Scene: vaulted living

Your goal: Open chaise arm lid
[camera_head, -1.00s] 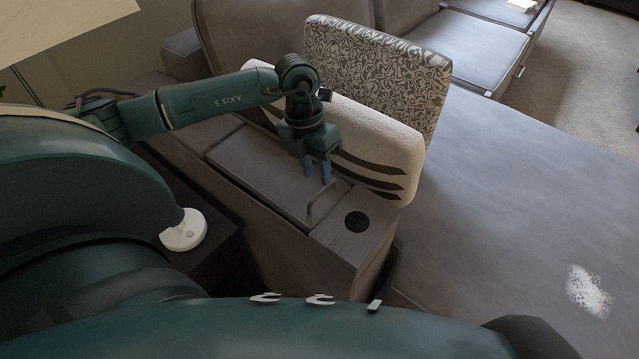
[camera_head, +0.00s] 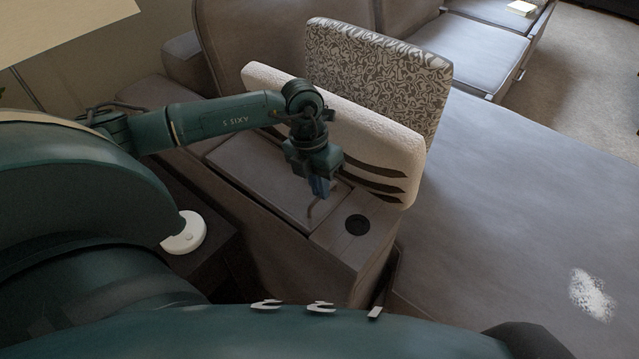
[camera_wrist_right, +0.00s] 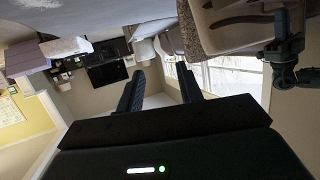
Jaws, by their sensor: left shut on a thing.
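The chaise arm lid (camera_head: 258,170) is a grey-brown padded panel in the top of the sofa arm (camera_head: 345,262). It looks down, about level with the arm top. A thin handle (camera_head: 311,212) stands at its near right end. My left gripper (camera_head: 320,192) points down over that end, with its blue fingers shut on the handle. The fingers hide part of the handle. My right gripper (camera_wrist_right: 160,80) shows in the right wrist view, open and empty, away from the lid. It is not seen in the head view.
A dark round cup holder (camera_head: 357,225) lies right of the handle. A white striped cushion (camera_head: 385,150) and a patterned cushion (camera_head: 385,80) stand close behind the arm. The chaise seat (camera_head: 520,200) is wide and clear, except for a white patch. A white round object (camera_head: 183,233) is at the left.

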